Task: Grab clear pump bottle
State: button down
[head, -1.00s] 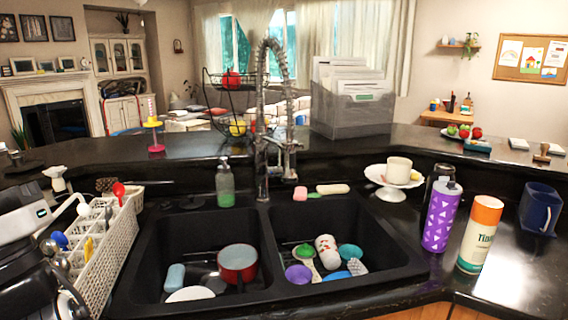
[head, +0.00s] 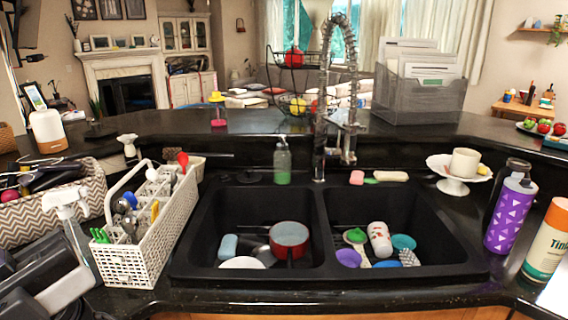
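The clear pump bottle (head: 282,164) stands upright on the ledge behind the double sink, left of the faucet. It has a grey pump top and green liquid in its lower part. Black and grey parts at the lower left edge may belong to my arm, but I cannot make out fingertips there. Nothing is touching the bottle.
The sink's left basin holds a red pot (head: 289,238); the right holds several dishes. A coiled faucet (head: 321,120) rises close to the bottle's right. A white utensil basket (head: 124,262) and spray bottle (head: 70,205) stand left. A purple bottle (head: 509,214) stands right.

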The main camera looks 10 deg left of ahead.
aim_at(282, 160)
jog(key=i+u, duration=0.4)
jog(key=i, duration=0.6)
jog(key=l, duration=0.1)
